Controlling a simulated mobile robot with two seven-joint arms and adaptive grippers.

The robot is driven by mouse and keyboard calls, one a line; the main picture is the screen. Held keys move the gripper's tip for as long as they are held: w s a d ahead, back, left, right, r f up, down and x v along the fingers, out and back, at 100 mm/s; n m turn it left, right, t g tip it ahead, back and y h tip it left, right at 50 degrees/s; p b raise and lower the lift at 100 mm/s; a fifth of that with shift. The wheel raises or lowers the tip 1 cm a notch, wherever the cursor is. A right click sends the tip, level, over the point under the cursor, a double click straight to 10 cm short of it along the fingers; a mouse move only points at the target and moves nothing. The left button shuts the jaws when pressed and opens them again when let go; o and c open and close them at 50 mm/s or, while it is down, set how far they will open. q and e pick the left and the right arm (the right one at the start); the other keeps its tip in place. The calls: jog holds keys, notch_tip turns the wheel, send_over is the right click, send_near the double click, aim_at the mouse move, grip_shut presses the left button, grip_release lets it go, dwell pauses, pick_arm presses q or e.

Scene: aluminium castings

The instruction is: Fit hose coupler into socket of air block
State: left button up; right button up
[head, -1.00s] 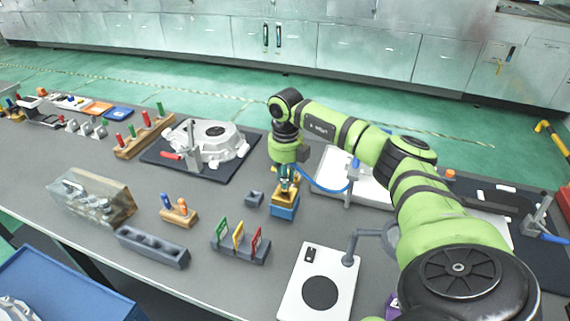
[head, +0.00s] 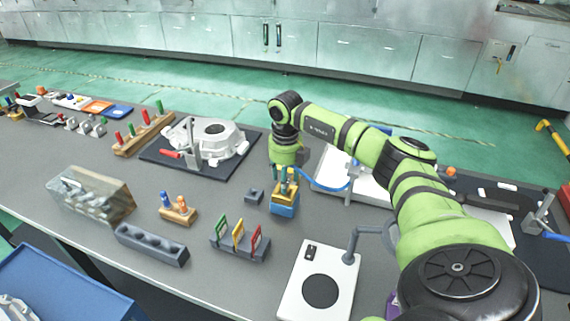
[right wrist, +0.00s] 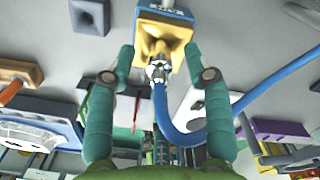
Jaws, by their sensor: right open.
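The air block (head: 285,208), blue with a yellow top, stands on the bench below my right gripper (head: 286,186). In the right wrist view the block's yellow, funnel-like socket (right wrist: 177,38) is at the top. The silver hose coupler (right wrist: 158,71) lies at the socket's near edge, its blue hose (right wrist: 166,118) curving away to the right. I cannot tell how deep the coupler sits. My right gripper is open, with a finger on either side of the coupler and a gap to each. My left gripper is not in view.
A small grey block (head: 254,196) and a rack of coloured cards (head: 240,243) stand close left of the air block. A white plate with a black disc (head: 320,291) lies in front. A casting (head: 207,142) rests on a dark mat behind left.

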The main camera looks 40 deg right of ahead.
jog(key=shift+r, duration=0.1)
notch_tip(320, 180, up, 12)
dwell(0.4)
jog(key=shift+s, duration=0.1)
dwell(0.4)
